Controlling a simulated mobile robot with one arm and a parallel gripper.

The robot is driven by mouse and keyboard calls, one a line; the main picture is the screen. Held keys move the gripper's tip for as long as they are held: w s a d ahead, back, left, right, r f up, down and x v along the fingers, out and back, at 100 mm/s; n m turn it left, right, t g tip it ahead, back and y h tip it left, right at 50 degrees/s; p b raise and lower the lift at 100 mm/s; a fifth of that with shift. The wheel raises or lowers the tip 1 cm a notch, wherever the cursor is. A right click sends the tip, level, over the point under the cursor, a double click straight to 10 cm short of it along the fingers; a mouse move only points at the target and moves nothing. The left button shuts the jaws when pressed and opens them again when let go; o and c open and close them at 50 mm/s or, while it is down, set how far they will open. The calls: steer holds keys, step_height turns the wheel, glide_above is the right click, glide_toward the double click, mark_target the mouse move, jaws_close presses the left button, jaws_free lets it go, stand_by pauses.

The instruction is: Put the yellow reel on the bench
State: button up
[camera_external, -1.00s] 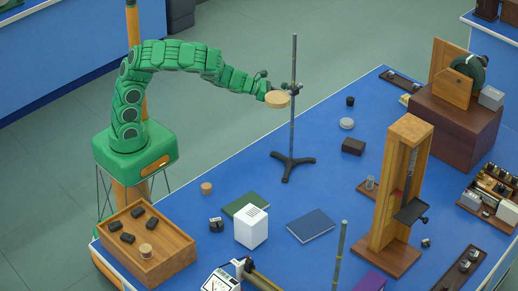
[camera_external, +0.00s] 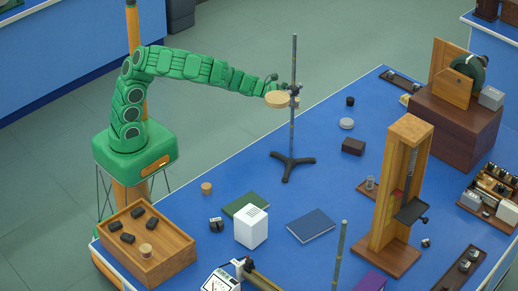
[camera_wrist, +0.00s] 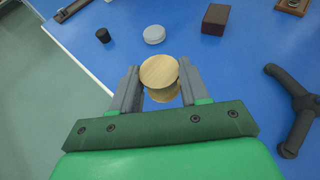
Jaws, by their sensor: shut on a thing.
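My gripper (camera_wrist: 160,88) is shut on the yellow reel (camera_wrist: 159,71), a pale wood-yellow spool with two round flanges. In the wrist view the reel sits between the two grey fingers, its flat round face towards the camera. In the external view the reel (camera_external: 276,100) is held up in the air, well above the blue bench (camera_external: 235,180), close to the upright rod of a stand. The gripper's fingers are small and partly hidden there. I cannot tell whether the reel touches the rod.
The dark stand (camera_external: 292,165) has a tall rod and splayed feet. A black cylinder (camera_external: 350,101), a pale disc (camera_external: 346,123) and a brown block (camera_external: 353,146) lie beyond it. Green and blue books (camera_external: 311,225) and a white box (camera_external: 251,227) stand nearer. Bare bench lies between.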

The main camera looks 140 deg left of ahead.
steer(key=s+a+x, duration=0.1)
steer(key=x, duration=0.4)
glide_above(309, 127)
steer(key=s+d, duration=0.1)
step_height(309, 127, down, 5)
steer(key=shift+r, duration=0.2)
steer(key=shift+w+a+f, duration=0.4)
steer(key=shift+a+f, duration=0.2)
steer(key=shift+f, duration=1.65)
steer(key=shift+f, duration=0.1)
steer(key=o, duration=1)
steer(key=shift+o, duration=0.2)
